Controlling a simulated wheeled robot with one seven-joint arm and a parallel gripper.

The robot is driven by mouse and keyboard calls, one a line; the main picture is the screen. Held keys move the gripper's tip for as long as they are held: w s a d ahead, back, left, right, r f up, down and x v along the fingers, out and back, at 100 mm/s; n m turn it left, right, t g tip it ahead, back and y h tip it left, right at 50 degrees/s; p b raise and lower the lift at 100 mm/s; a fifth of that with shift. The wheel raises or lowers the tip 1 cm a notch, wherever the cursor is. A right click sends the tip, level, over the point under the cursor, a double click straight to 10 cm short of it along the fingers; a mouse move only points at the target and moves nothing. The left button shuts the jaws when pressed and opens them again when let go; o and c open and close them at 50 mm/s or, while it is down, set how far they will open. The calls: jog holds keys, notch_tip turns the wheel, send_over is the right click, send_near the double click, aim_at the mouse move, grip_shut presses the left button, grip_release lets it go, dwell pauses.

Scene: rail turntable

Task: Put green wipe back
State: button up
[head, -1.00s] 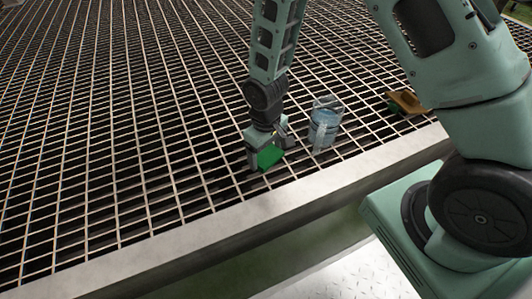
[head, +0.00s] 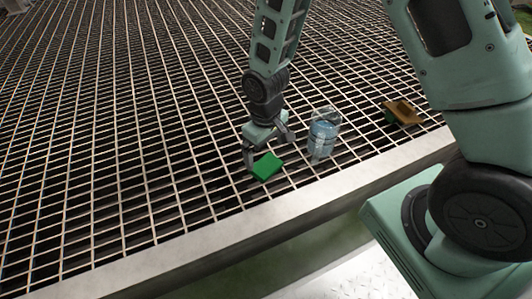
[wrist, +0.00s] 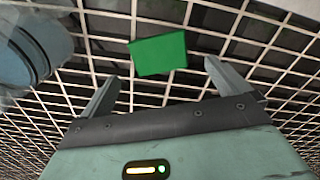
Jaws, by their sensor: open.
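The green wipe (head: 267,166) is a small flat green block lying on the metal grating, near its front edge. My gripper (head: 268,149) is open and empty, just behind and above the wipe. In the wrist view the wipe (wrist: 158,54) lies beyond the two spread fingertips (wrist: 158,72), roughly centred between them and apart from both.
A clear container with blue contents (head: 323,133) stands on the grating just right of the wipe and shows at the left of the wrist view (wrist: 32,50). A brown-orange object (head: 403,112) lies further right. The grating's pale front border (head: 230,228) is close. The grating to the left is clear.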

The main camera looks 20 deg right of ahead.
aim_at(266, 166)
jog(key=s+a+r+n+p, duration=0.1)
jog(key=s+a+r, duration=0.25)
jog(key=r, duration=0.45)
jog(key=s+a+r+p, duration=0.15)
jog(key=s+r, duration=0.25)
jog(key=r, duration=0.4)
jog(key=s+r+n, duration=0.1)
jog(key=s+r, duration=0.2)
jog(key=s, duration=0.3)
jog(key=s+a+r+n, duration=0.1)
jog(key=s+r, duration=0.3)
jog(key=s, duration=0.2)
jog(key=shift+s+r+y, duration=0.15)
jog(key=shift+s+y, duration=0.15)
jog(key=shift+a, duration=0.1)
notch_tip(266, 166, up, 34)
jog(key=p, duration=3.4)
jog(key=shift+r, duration=0.2)
